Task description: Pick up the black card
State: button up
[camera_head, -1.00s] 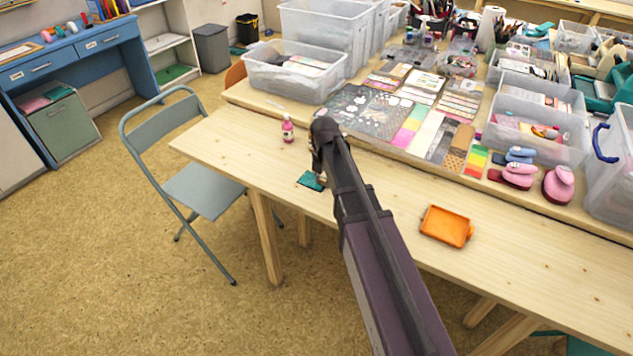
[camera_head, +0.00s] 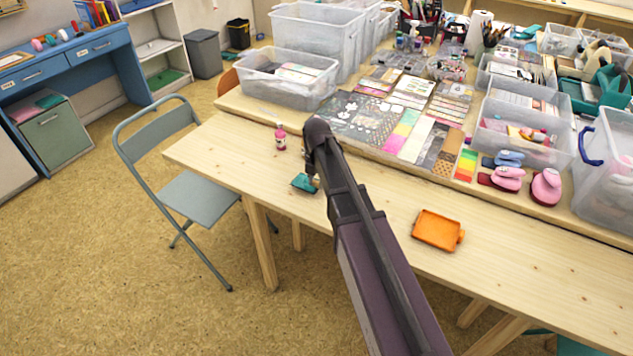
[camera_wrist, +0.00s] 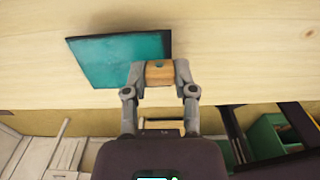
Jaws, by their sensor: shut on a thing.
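I see no clearly black card by my gripper. A thin teal square with a dark edge (camera_wrist: 115,58) is beside and partly behind my gripper's left finger in the wrist view. It also shows in the head view (camera_head: 303,183), near the table's front edge. My gripper (camera_wrist: 159,74) is shut on a small wooden block (camera_wrist: 160,72) with a dark spot on its face. The block overlaps the teal square's right edge in the picture; I cannot tell whether they touch or are joined. In the head view my arm hides most of the fingers.
A pink bottle (camera_head: 280,137) stands behind the teal square. An orange tray (camera_head: 437,230) lies to the right on the pale wooden table (camera_head: 235,160). Patterned sheets (camera_head: 360,115), clear bins (camera_head: 290,78) and pink punches (camera_head: 507,179) fill the table behind. A grey folding chair (camera_head: 198,197) stands left.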

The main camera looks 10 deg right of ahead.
jog(key=shift+r+p, duration=0.35)
jog(key=shift+r, duration=0.35)
jog(key=s+d+r+p, duration=0.1)
jog(key=s, duration=1.5)
jog(key=shift+d+r, duration=0.15)
jog(key=shift+d, duration=0.2)
notch_tip(320, 180, up, 12)
jog(key=p, duration=1.2)
jog(key=shift+d, duration=0.1)
